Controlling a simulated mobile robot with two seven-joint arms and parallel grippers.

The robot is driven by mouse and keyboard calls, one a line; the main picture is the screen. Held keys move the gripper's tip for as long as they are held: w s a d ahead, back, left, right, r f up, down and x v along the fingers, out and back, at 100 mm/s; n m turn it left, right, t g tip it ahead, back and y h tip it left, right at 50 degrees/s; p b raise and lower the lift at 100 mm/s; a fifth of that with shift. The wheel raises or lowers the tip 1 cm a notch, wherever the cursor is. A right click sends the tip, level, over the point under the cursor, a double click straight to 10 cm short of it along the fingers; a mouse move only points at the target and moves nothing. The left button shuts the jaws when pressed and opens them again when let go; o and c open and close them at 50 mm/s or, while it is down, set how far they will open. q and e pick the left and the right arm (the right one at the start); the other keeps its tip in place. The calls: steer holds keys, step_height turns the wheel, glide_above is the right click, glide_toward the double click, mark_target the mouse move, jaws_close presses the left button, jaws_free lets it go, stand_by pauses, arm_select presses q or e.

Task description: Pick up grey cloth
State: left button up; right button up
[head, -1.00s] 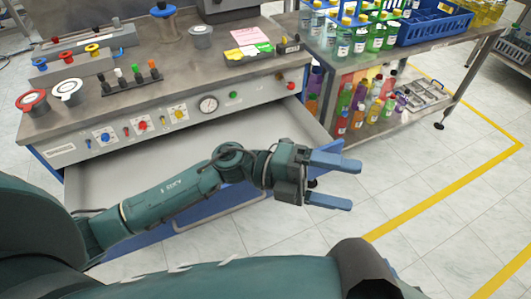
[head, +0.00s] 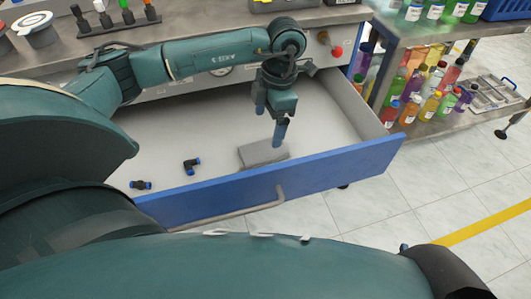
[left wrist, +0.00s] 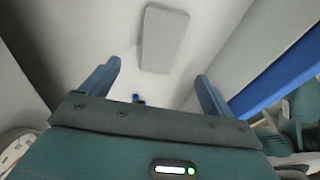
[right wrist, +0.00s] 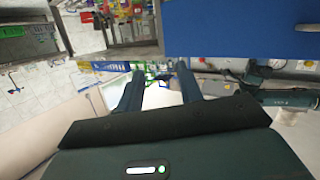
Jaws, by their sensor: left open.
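The grey cloth (head: 262,153) is a flat, folded rectangle on the floor of the pulled-out drawer, near its front. It also shows in the left wrist view (left wrist: 163,38), ahead of the fingertips. My left gripper (head: 279,134) points down into the drawer, over the cloth in the head view. In the left wrist view its two blue fingers (left wrist: 157,72) are spread, with nothing between them. My right gripper (right wrist: 160,78) shows in the right wrist view with its fingers apart and empty, away from the cloth.
The drawer's blue front (head: 330,166) and side wall (head: 345,100) border the cloth. A black-and-blue elbow fitting (head: 191,166) and another small fitting (head: 141,185) lie left of it. Bottles (head: 430,103) stand on a shelf at the right.

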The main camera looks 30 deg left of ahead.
mark_target(265, 144)
arm_select(q)
steer(key=f, duration=0.3)
steer(key=f+b, duration=0.1)
steer(key=f, duration=0.1)
steer(key=f+b, duration=0.1)
steer(key=f, duration=0.2)
steer(key=shift+s+a+f, duration=0.3)
steer(key=shift+s+f, duration=0.05)
steer(key=shift+s, duration=0.05)
arm_select(e)
steer(key=shift+w+a+n+t+y, duration=0.3)
steer(key=shift+n+t+y, duration=0.2)
steer(key=shift+t, duration=0.3)
arm_select(q)
steer(key=shift+c, duration=0.5)
steer(key=c, duration=1)
steer(key=shift+o, duration=0.2)
steer(key=shift+r, duration=0.1)
arm_select(e)
steer(key=shift+s, duration=0.1)
arm_select(q)
steer(key=shift+r, duration=0.25)
step_height(265, 144, up, 10)
steer(key=p, duration=0.2)
steer(key=shift+f, duration=0.25)
arm_select(e)
steer(key=shift+s+d+m+g+h, duration=0.2)
steer(key=shift+d+m+g+h, duration=0.25)
steer(key=shift+g, duration=0.45)
steer(key=shift+a, duration=0.1)
